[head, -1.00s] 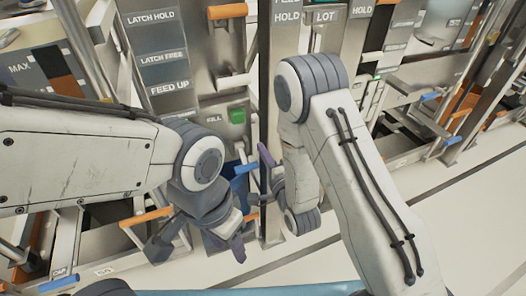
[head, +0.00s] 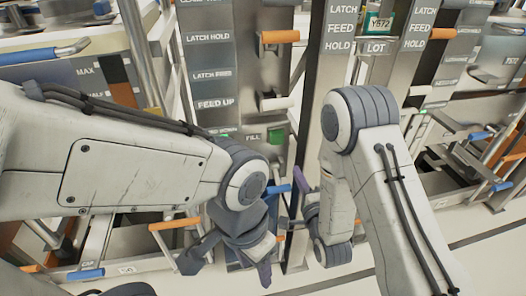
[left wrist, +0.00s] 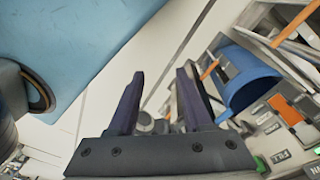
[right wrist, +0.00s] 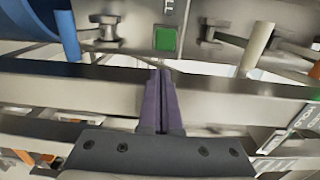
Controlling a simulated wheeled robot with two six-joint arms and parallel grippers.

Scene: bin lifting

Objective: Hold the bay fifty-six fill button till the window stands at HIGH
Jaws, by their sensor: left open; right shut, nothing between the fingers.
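A green fill button (head: 276,136) sits on a grey panel beside the word FILL in the head view; its bay number is not readable. In the right wrist view a green button (right wrist: 165,39) lies just beyond my right gripper (right wrist: 161,72), whose purple fingers are shut, empty and apart from it in the picture. In the head view that gripper (head: 299,178) is below and right of the button. A gauge window (head: 120,84) marked MAX and HALF is at the left, with a brown or orange fill; I cannot tell whether it is this bay's. My left gripper (head: 228,266) is open, low down.
An orange handle (head: 278,37) and a pale handle (head: 276,103) stick out above the button. A blue handle (head: 277,189) is below it. A post (head: 320,75) rises right of the panel. Open floor (head: 480,245) lies at the lower right.

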